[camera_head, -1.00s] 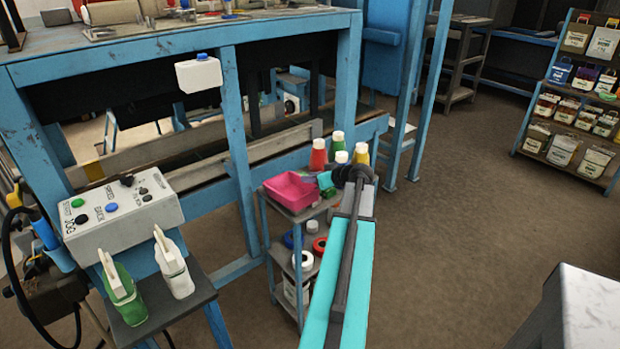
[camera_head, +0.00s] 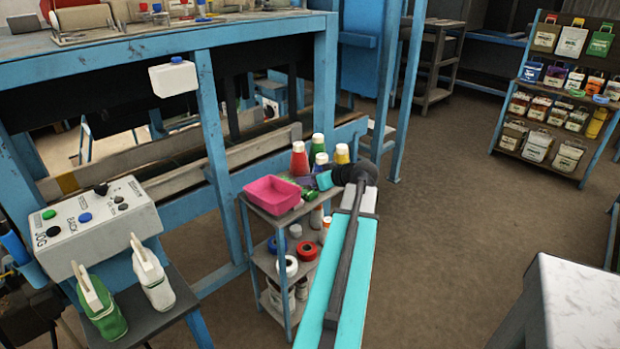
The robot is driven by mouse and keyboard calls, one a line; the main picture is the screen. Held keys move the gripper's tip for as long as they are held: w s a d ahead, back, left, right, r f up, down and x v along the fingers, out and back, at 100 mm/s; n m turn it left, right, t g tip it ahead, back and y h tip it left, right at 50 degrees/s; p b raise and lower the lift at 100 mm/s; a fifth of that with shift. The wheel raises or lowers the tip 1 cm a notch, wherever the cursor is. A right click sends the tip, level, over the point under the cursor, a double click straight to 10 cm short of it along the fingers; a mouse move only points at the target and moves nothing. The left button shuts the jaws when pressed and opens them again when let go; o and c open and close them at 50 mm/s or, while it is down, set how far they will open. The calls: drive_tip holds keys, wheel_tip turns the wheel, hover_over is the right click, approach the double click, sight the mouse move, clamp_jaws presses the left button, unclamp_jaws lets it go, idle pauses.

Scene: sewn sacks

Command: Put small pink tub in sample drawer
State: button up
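A pink open-topped tub (camera_head: 272,194) sits on the top shelf of a small grey and blue cart, near the picture's middle. I cannot tell whether it is the small one that the task names. My teal arm reaches forward from the bottom, right of the cart. Its dark wrist is level with the cart top. A small teal part at its end, likely my gripper (camera_head: 325,180), shows just right of the tub with a gap between them. Its fingers cannot be made out. I cannot pick out a sample drawer.
A light-topped table (camera_head: 585,295) is at lower right. Open floor lies right of my arm.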

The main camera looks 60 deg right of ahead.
drive_tip(key=shift+o, duration=0.5)
drive_tip(key=s+r+m+g+p, duration=0.3)
drive_tip(key=s+m+g+p, duration=0.2)
drive_tip(key=s+m, duration=0.5)
drive_tip(key=s+r+m+g+p, duration=0.4)
drive_tip(key=s+m+g+p, duration=0.1)
drive_tip(key=s+m+g, duration=0.4)
drive_tip(key=shift+s+a+m+g, duration=0.4)
drive_tip(key=shift+s+a+m, duration=0.05)
drive_tip(key=shift+m, duration=0.05)
